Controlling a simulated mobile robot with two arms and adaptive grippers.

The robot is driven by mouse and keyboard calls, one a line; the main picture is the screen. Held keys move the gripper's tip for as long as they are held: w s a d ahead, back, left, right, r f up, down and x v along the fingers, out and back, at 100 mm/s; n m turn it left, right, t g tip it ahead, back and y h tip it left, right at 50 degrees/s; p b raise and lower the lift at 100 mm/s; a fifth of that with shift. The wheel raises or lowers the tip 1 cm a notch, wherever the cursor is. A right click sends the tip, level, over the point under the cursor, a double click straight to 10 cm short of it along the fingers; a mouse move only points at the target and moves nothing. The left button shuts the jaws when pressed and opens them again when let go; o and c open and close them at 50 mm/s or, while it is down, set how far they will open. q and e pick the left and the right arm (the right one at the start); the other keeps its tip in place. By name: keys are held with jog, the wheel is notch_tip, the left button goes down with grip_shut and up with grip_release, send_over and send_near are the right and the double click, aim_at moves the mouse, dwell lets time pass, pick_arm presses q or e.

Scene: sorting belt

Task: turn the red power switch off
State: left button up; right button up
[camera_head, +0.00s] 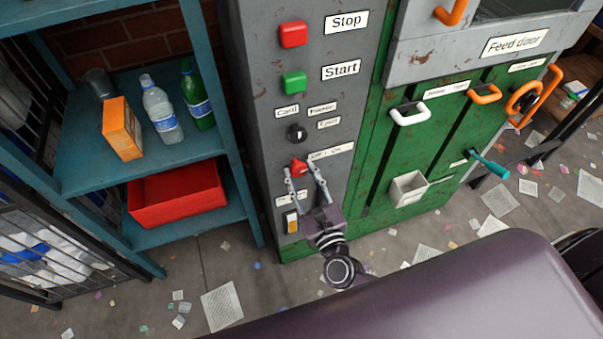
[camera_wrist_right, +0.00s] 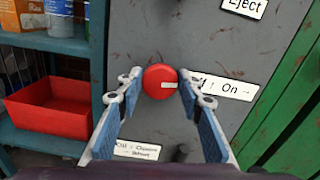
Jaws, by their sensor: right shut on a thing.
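The red power switch (camera_head: 299,165) is a round knob on the grey control panel, beside a white label (camera_head: 331,151) that ends in "On". It also shows in the right wrist view (camera_wrist_right: 158,80), where a white mark on its face lies nearly level and points right. My right gripper (camera_head: 300,171) comes from below, with one finger on each side of the knob, shut on it. In the wrist view, the fingertips cover the label's left end. My left gripper is not in view.
Above the switch are a black selector knob (camera_head: 296,132), a green Start button (camera_head: 294,82) and a red Stop button (camera_head: 293,33). A teal shelf (camera_head: 150,247) with bottles and a red bin (camera_head: 178,200) stands left. The green machine front (camera_head: 390,190) has several handles.

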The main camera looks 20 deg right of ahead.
jog(key=n, duration=0.4)
jog(key=shift+a+p, duration=0.1)
jog(key=shift+p, duration=0.2)
jog(key=n, duration=0.4)
jog(key=shift+p, duration=0.4)
jog(key=n+p, duration=0.1)
jog(key=n, duration=0.3)
jog(key=shift+a+f, duration=0.1)
jog(key=shift+f+n+p, duration=0.15)
jog(key=shift+n+p, duration=0.3)
jog(key=shift+n, duration=1.65)
jog(key=o, duration=1.1)
